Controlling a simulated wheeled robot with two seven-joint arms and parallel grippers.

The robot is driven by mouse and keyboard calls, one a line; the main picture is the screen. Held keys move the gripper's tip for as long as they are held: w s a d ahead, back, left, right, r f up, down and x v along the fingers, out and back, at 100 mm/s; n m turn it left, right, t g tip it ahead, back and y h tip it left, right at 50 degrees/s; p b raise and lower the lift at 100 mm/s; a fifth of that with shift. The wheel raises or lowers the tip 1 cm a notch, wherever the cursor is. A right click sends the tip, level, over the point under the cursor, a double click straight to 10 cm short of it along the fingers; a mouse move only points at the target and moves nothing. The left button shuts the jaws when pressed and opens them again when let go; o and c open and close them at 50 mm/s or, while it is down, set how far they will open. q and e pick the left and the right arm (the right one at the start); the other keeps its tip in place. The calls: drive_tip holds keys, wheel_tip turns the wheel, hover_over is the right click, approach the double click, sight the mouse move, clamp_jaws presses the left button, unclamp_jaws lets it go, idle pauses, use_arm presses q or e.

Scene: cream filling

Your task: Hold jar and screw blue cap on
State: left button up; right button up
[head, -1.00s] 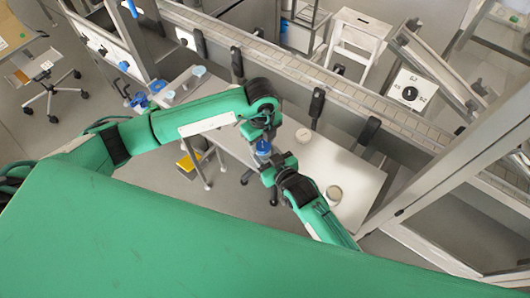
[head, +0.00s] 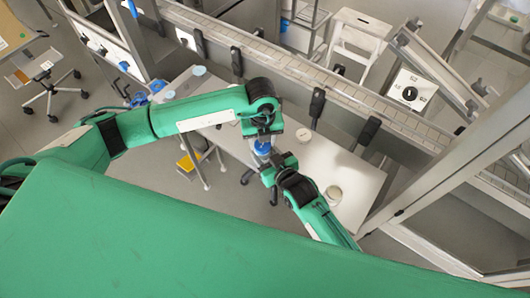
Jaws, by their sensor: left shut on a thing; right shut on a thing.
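The blue cap (head: 262,148) shows between my two grippers in the head view, above the table's near edge. My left gripper (head: 262,138) reaches over from the left, points down and is shut on the cap. My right gripper (head: 268,163) comes from the lower right and is shut on the jar just below the cap. The jar is almost wholly hidden by the cap and the grippers. I cannot tell how far the cap sits on the jar's neck.
The white table (head: 350,168) bears a pale round container (head: 333,193) at the right and another (head: 303,135) behind my grippers. Blue-topped items (head: 199,71) stand at its far left. A conveyor (head: 330,85) runs behind the table. The table's middle right is mostly clear.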

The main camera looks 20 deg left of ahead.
idle(0.3)
use_arm(q)
drive_tip(key=m, duration=0.5)
drive_tip(key=shift+m, duration=0.3)
drive_tip(key=m, duration=0.6)
drive_tip(key=shift+d, duration=0.15)
drive_tip(key=o, duration=1.3)
drive_tip(key=shift+c, duration=0.2)
